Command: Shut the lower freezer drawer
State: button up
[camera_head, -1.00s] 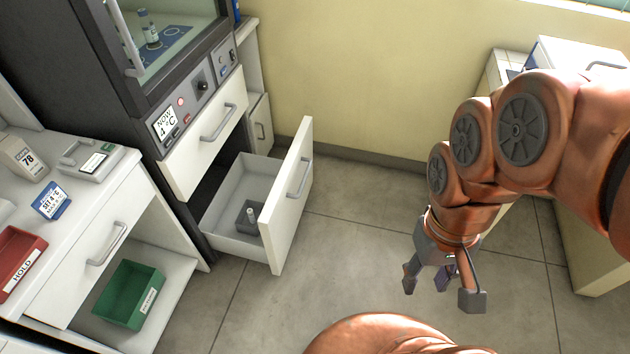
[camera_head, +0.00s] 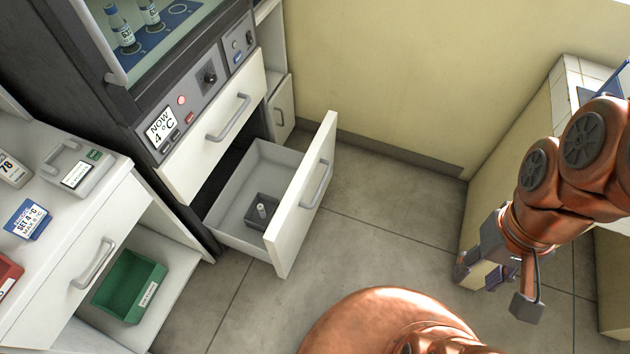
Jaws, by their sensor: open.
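The lower freezer drawer (camera_head: 303,197) stands pulled out of the dark cabinet, with its white front and grey handle (camera_head: 317,185) facing right. Inside it sits a small dark grey block with a light peg (camera_head: 262,211). The upper drawer (camera_head: 214,126) above it is shut. My gripper (camera_head: 493,290) is open and empty. It hangs over the floor at the right, well apart from the drawer front.
A counter at the left carries a small grey device (camera_head: 79,171) and a blue-white sign (camera_head: 28,219). A green bin (camera_head: 130,286) sits on the shelf below. A tiled-top cabinet (camera_head: 560,140) stands at right. Floor between drawer and gripper is clear.

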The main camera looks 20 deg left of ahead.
aim_at(301, 181)
jog(key=u, duration=0.55)
jog(key=i, duration=0.7)
jog(key=u, duration=0.75)
jog(key=k, duration=1.05)
jog(key=u, duration=0.75)
jog(key=i, duration=1.15)
jog(key=z, duration=0.65)
